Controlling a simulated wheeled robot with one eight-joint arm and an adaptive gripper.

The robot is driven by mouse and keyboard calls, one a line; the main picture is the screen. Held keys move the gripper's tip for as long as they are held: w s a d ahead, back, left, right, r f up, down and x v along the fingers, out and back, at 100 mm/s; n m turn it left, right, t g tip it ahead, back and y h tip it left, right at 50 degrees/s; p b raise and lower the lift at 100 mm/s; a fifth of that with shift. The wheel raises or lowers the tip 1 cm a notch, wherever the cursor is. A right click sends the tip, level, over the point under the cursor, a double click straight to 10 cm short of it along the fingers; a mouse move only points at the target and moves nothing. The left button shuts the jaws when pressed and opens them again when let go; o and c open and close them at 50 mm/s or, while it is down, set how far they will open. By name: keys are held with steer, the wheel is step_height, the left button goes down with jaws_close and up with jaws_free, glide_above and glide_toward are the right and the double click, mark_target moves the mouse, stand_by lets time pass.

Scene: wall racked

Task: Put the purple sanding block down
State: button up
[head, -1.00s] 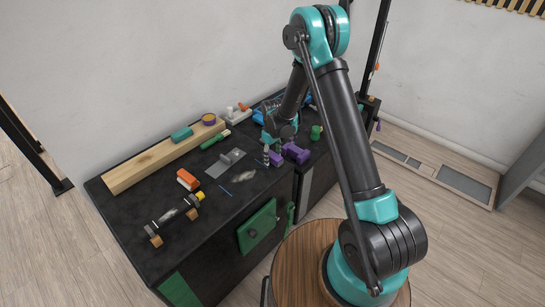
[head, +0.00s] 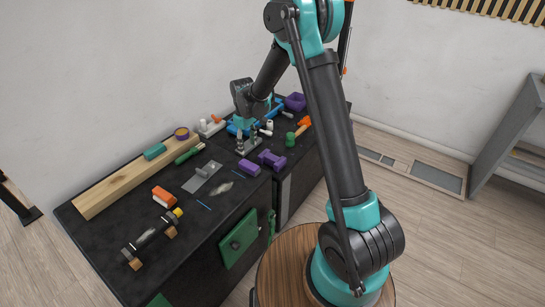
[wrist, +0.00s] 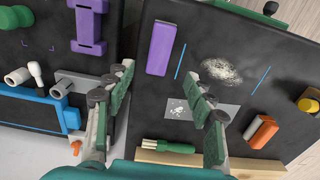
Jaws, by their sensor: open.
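The purple sanding block (head: 250,167) lies flat on the black bench top (head: 100,238). In the wrist view the purple sanding block (wrist: 160,48) is whole and unobstructed, near the seam between two bench sections. My gripper (head: 247,145) is just behind the block in the head view. In the wrist view my gripper (wrist: 158,95) has its two fingers wide apart and nothing between them. The block is beyond the fingertips and apart from both fingers.
A purple dumbbell-shaped piece (head: 271,159) lies right of the block. A flat scraper (head: 204,174), green-handled brush (head: 188,154) and orange-white box (head: 163,196) lie to the left. A wooden beam (head: 125,177) runs along the wall. A blue rack (head: 235,129) stands behind.

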steer(key=s+d+r+m+t, duration=0.1)
steer(key=s+d+r+m, duration=0.2)
steer(key=s+d+r, duration=0.4)
steer(key=s+d+r+m+t, duration=0.15)
steer(key=s+d, duration=0.25)
steer(key=d, duration=0.5)
steer(key=s+d+m+t, duration=0.1)
steer(key=s+d+m, duration=0.2)
steer(key=s+d, duration=0.2)
steer(key=s+d+m, duration=0.3)
steer(key=s+d, duration=0.2)
steer(key=s, duration=0.6)
steer(key=shift+s+f+t, duration=0.15)
steer(key=shift+f+t, duration=0.2)
